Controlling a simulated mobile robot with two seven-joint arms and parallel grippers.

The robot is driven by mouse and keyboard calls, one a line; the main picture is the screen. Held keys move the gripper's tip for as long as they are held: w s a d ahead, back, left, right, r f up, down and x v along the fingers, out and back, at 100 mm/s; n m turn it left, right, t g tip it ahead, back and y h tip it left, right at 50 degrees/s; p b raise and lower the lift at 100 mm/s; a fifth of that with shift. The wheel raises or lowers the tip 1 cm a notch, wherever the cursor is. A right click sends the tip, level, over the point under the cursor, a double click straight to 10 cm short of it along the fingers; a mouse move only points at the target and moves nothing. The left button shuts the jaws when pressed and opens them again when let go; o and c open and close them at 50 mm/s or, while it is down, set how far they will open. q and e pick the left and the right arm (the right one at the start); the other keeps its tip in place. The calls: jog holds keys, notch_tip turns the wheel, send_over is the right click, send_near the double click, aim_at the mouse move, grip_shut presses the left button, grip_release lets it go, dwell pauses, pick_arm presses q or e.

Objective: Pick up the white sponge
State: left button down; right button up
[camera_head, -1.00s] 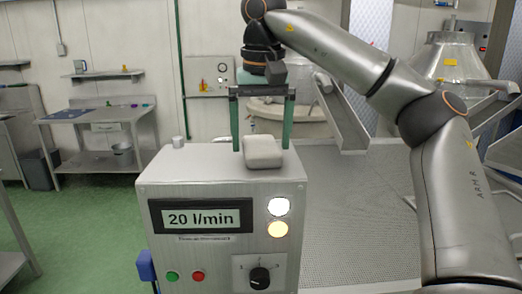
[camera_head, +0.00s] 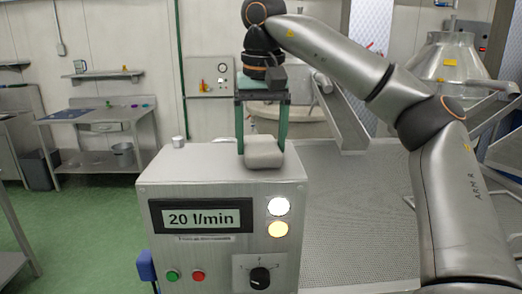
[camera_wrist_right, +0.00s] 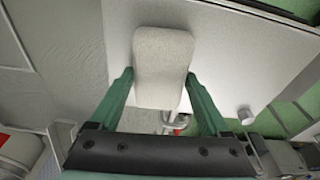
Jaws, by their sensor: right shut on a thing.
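The white sponge (camera_head: 263,156) is a pale rounded block on top of the control cabinet (camera_head: 165,166), near its back right. My right gripper (camera_head: 262,144) reaches down from above, and its two green fingers are shut on the sponge's left and right sides. In the right wrist view the sponge (camera_wrist_right: 163,60) sits between the green fingertips (camera_wrist_right: 160,75). It appears to rest on the cabinet top; a small gap beneath it cannot be ruled out. My left gripper is in neither view.
A small metal knob (camera_head: 178,142) stands at the cabinet top's back left. The cabinet front has a display (camera_head: 201,216), lamps, buttons and a dial. A perforated metal surface (camera_head: 355,205) lies to the right. A workbench (camera_head: 98,115) stands far left.

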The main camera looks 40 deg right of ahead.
jog(key=shift+r, duration=0.15)
jog(key=shift+r, duration=0.6)
jog(key=s+a+r, duration=0.1)
jog(key=a+r, duration=1)
jog(key=a, duration=0.3)
jog(key=shift+r, duration=0.3)
jog(key=o, duration=0.8)
jog(key=shift+f, duration=0.1)
jog(key=c, duration=0.7)
